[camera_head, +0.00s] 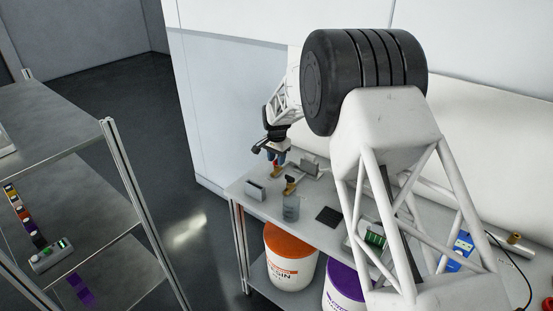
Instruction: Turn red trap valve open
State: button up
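My gripper (271,155) points down at the far left end of the grey bench. It is small and dark in this view, and I cannot tell whether its fingers are open or shut. A small yellow-and-reddish fitting (277,171) shows right below the fingertips; whether they touch it I cannot tell. Close by, a clear grey vessel (290,208) stands upright with a dark and brass-coloured fitting (290,184) on top. A red part (548,303) is cut off at the lower right edge. Which of these is the red trap valve is not clear.
The grey bench (325,188) also bears a small grey block (256,191), a black pad (328,216) and a blue device (461,247). An orange-lidded bucket (290,243) and a purple-lidded bucket (345,281) stand below. A metal shelf (62,120) is at left.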

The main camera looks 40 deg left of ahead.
jog(key=shift+r, duration=3.9)
jog(key=shift+d, duration=0.1)
jog(key=w+d+r, duration=0.1)
jog(key=d+r, duration=0.6)
jog(key=d, duration=0.5)
jog(key=w+d+r, duration=0.1)
jog(key=d+r, duration=0.6)
jog(key=d, duration=0.5)
jog(key=s+d+r+t, duration=0.1)
jog(key=s+d+r, duration=0.3)
jog(key=d, duration=0.7)
jog(key=s+d+r, duration=0.3)
jog(key=d, duration=0.7)
jog(key=s+d+r+t, duration=0.1)
jog(key=s+d+r, duration=0.2)
jog(key=s+d, duration=1.4)
jog(key=s+d+f, duration=0.3)
jog(key=s+d, duration=0.3)
jog(key=s, duration=0.2)
jog(key=s+d+f, duration=0.3)
jog(key=s+d, duration=0.3)
jog(key=s, duration=0.2)
jog(key=shift+s+d+t, duration=0.25)
jog(key=shift+d+t, duration=0.05)
jog(key=shift+d, duration=0.05)
